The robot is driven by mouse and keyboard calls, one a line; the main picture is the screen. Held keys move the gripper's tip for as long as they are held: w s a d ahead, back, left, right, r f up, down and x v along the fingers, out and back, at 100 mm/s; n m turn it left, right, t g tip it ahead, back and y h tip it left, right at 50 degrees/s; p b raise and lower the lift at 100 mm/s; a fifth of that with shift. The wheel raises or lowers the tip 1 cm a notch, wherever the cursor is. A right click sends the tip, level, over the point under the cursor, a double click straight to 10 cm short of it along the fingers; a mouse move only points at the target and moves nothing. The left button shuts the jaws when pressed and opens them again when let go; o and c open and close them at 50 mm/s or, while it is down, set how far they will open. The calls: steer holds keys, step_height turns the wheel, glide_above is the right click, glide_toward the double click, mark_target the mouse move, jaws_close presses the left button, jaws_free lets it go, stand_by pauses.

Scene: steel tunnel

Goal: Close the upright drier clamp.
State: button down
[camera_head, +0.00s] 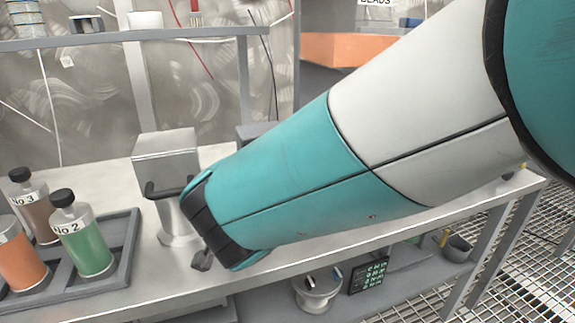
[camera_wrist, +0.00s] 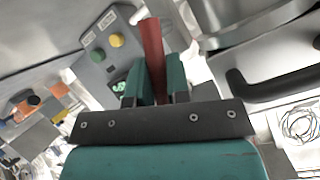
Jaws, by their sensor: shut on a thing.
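In the wrist view my gripper (camera_wrist: 155,78) has its two teal fingers closed around a red lever (camera_wrist: 152,42), which seems to be the clamp's handle. The lever's upper end sticks out beyond the fingertips. A steel body with a black bar handle (camera_wrist: 250,88) lies to the right of the fingers, apart from them. In the head view a box-shaped steel unit (camera_head: 166,155), likely the drier, stands on the bench with a black handle at its front. My arm covers its right side and hides the fingers and the red lever there.
A grey control box (camera_wrist: 108,50) with green and yellow buttons is close left of the fingers. A tray (camera_head: 122,252) holding bottles, including a green one (camera_head: 83,235), stands left on the bench. A shelf (camera_head: 95,40) runs above. A pot (camera_head: 318,290) sits below.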

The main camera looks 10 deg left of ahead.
stand_by(0.5)
steer(key=c, duration=1.1)
jaws_free()
